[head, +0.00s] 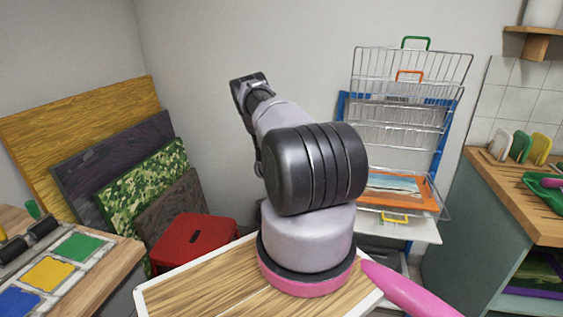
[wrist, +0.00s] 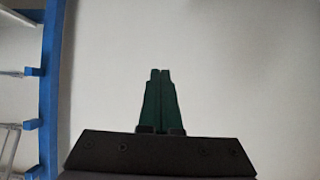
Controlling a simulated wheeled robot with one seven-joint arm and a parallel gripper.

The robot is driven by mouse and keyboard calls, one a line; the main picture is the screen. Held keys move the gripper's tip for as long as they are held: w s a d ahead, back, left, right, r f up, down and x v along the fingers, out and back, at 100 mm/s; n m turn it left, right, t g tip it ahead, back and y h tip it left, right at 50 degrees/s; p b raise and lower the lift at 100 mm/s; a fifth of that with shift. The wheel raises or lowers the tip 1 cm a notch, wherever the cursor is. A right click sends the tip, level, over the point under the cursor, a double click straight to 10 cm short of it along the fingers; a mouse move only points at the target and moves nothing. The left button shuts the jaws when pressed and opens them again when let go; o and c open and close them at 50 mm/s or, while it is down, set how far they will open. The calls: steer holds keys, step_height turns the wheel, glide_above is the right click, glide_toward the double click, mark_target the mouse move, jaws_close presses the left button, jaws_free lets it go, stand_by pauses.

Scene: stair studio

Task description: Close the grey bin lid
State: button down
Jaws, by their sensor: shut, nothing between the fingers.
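I cannot make out a grey bin or its lid for certain in either view. My gripper (wrist: 160,73) shows in the wrist view with its two dark green fingers together and nothing between them. It points at a plain pale surface, apart from the blue upright at the left. In the head view my arm reaches up and away towards the wall, and the fingers cannot be made out there.
A wire drying rack (head: 412,92) with blue uprights stands right of my arm; its blue upright (wrist: 50,90) shows in the wrist view. A red stool (head: 193,241) and leaning boards (head: 75,110) are at left. A wooden-topped counter (head: 515,205) stands at right.

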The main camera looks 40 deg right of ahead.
steer(key=s+a+f, duration=0.2)
steer(key=a+f, duration=0.1)
steer(key=s+a+f, duration=0.3)
steer(key=f, duration=0.1)
steer(key=s+a+f, duration=0.3)
steer(key=shift+s+a+f, duration=0.1)
steer(key=shift+a+f, duration=0.1)
steer(key=s+a+f, duration=0.2)
steer(key=f, duration=0.5)
steer(key=s+a+f, duration=0.1)
steer(key=a+f, duration=0.1)
steer(key=f, duration=0.6)
steer(key=shift+s+a+f, duration=0.2)
steer(key=shift+s, duration=0.15)
